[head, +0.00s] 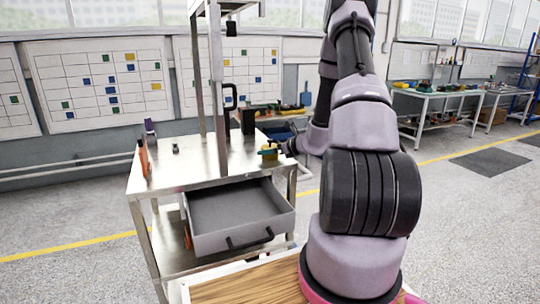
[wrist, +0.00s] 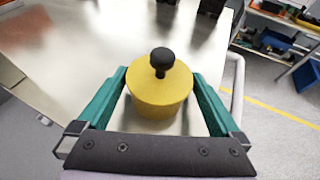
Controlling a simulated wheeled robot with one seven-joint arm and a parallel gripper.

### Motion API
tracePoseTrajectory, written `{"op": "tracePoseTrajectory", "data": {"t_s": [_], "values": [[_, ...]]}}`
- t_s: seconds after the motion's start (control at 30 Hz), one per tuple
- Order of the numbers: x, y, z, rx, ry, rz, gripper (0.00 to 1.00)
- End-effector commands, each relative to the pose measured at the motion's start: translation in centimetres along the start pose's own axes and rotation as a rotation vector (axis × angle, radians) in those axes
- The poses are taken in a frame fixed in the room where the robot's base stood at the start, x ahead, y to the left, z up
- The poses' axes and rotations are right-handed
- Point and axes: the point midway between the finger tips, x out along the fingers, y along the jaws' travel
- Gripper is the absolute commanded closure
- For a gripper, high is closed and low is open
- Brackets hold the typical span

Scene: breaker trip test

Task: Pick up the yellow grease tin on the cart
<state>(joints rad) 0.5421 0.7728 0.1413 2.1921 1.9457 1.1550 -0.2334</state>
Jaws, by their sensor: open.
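The yellow grease tin (wrist: 160,94) is a short round tin with a black knob on top. It stands upright on the cart's metal top (wrist: 95,45). My gripper (wrist: 160,100) is open, with one green finger on each side of the tin. A narrow gap shows beside the tin, so the fingers do not look closed on it.
An open grey drawer (head: 240,212) juts out below the cart top. An orange item (head: 144,158) is at the cart's left edge. Workbenches (head: 440,105) stand at the back right.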

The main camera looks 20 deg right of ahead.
Motion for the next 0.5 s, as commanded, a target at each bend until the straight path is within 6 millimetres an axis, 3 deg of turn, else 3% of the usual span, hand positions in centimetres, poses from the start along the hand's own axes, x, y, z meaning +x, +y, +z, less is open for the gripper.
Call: {"op": "tracePoseTrajectory", "data": {"t_s": [0.3,0.37,0.5], "values": [[0.78,0.03,0.01,0.001,0.000,0.000,0.00],[0.77,0.04,0.01,0.001,0.000,0.000,0.19],[0.76,0.04,0.01,0.001,0.000,0.000,0.73]]}}
